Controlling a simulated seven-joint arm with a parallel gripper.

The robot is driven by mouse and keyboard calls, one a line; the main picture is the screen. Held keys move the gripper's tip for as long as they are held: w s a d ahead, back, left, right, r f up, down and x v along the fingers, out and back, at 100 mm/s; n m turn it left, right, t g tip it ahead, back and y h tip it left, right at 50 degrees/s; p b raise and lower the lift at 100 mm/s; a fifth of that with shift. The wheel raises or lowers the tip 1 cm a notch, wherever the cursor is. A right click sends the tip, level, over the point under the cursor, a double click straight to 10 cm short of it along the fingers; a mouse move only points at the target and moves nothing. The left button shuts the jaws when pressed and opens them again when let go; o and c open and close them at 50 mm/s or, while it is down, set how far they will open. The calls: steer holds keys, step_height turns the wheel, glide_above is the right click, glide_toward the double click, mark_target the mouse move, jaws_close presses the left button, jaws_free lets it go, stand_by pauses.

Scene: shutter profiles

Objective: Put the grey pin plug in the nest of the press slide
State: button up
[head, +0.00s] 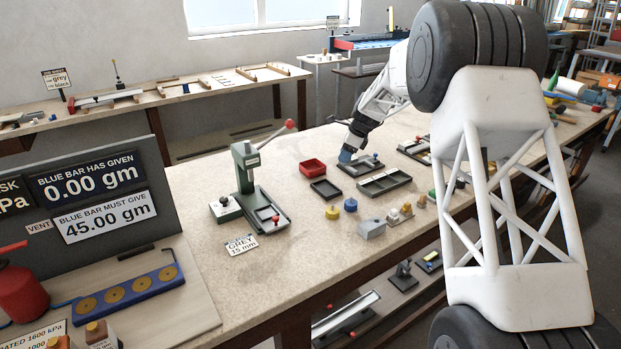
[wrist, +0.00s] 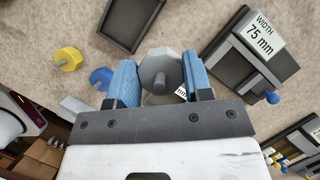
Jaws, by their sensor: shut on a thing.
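The grey pin plug (wrist: 155,72), an eight-sided grey piece with a round pin, sits between the two blue fingers of my gripper (wrist: 160,82) in the wrist view. The fingers are shut on it. In the head view my gripper (head: 347,156) is over the bench beside a dark fixture, and the plug cannot be made out there. The green press (head: 244,172) stands to the left, apart from my gripper. Its slide (head: 266,214), with a red knob, lies at its front right. The inside of the nest is too small to tell.
A red bin (head: 312,167) and dark trays (head: 325,189) (head: 384,182) lie near my gripper. A yellow knobbed piece (head: 332,212), a blue one (head: 350,205) and a grey block (head: 372,229) stand in front. A fixture labelled 75 mm (wrist: 240,66) is close by. The bench front near the sign (head: 241,245) is clear.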

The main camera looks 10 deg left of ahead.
steer(key=s+a+n+g, duration=0.1)
steer(key=s+a+n, duration=0.2)
steer(key=s, duration=0.9)
steer(key=s+a+f+n+g, duration=0.1)
steer(key=s+a+n, duration=0.2)
steer(key=s, duration=1)
steer(key=s+a+f+n+g+h, duration=0.1)
steer(key=s+a+n, duration=0.2)
steer(key=s, duration=1)
steer(key=a, duration=0.3)
steer(key=shift+a+f, duration=0.15)
steer(key=shift+a, duration=0.05)
glide_above(263, 215)
steer(key=shift+w+d+f, duration=0.45)
steer(key=shift+f, duration=0.25)
steer(key=shift+f, duration=1.75)
steer(key=shift+f, duration=0.2)
steer(key=shift+f, duration=0.1)
